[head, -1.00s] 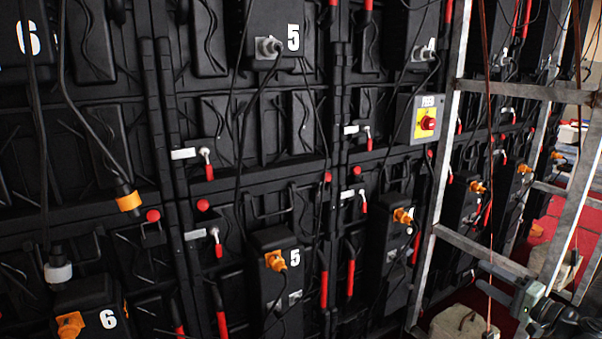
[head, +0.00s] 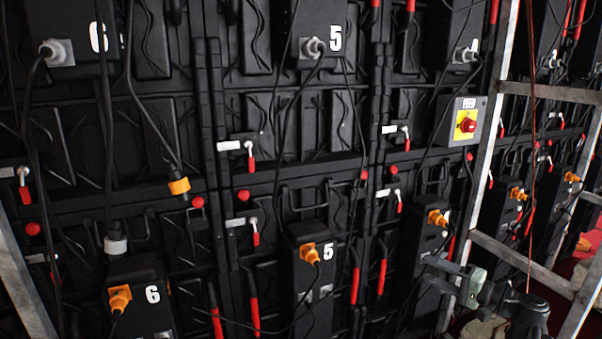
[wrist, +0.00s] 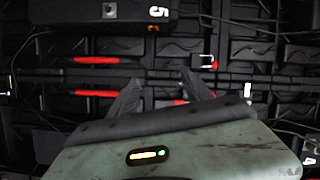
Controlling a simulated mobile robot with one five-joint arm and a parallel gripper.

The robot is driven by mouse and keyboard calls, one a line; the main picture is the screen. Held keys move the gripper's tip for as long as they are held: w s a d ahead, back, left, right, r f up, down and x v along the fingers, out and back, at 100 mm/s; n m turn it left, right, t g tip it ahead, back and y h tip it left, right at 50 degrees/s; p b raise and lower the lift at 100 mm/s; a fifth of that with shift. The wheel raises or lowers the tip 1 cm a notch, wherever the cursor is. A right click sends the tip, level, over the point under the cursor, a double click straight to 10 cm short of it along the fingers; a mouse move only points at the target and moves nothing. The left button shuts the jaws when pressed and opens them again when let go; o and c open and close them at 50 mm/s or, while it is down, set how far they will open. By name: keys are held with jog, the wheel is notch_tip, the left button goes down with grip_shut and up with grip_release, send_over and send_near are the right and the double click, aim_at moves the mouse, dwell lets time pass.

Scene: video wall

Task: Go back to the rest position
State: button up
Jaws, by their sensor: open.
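My gripper (head: 438,274) is at the lower right of the head view, in front of the black video wall and beside the metal frame. Its two dark fingers (wrist: 160,88) are spread apart in the wrist view, with nothing between them. Beyond them is the back of the wall, with red-sleeved handles (wrist: 95,76) and a box marked 5 (wrist: 90,14). The grey-green wrist housing (wrist: 180,150) fills the bottom of that view.
A metal ladder-like frame (head: 503,75) stands at the right, close to my arm. A grey box with a red and yellow switch (head: 466,124) is on the wall. Cables with orange plugs (head: 179,186) hang at the left. Another metal post (head: 22,285) is at the lower left edge.

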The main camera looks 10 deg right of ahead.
jog(key=w+a+f+n+g+y, duration=0.1)
jog(key=w+a+f+n+g, duration=0.15)
jog(key=a, duration=0.65)
jog(key=w+a+f+n+g, duration=0.1)
jog(key=a+f+g, duration=0.25)
jog(key=a, duration=0.65)
jog(key=w+a+f+n+g+y, duration=0.1)
jog(key=a+f+n+g, duration=0.15)
jog(key=a, duration=0.65)
jog(key=s+a+f+n+g+h, duration=0.3)
jog(key=s+a+f+g+h, duration=0.35)
jog(key=a+f, duration=0.55)
jog(key=s+d+f+h, duration=0.25)
jog(key=d+h, duration=0.35)
jog(key=d, duration=0.4)
notch_tip(320, 180, up, 30)
jog(key=m+p, duration=0.1)
jog(key=p, duration=2.9)
jog(key=shift+a+t, duration=0.25)
jog(key=shift+t, duration=0.05)
jog(key=shift+y, duration=0.25)
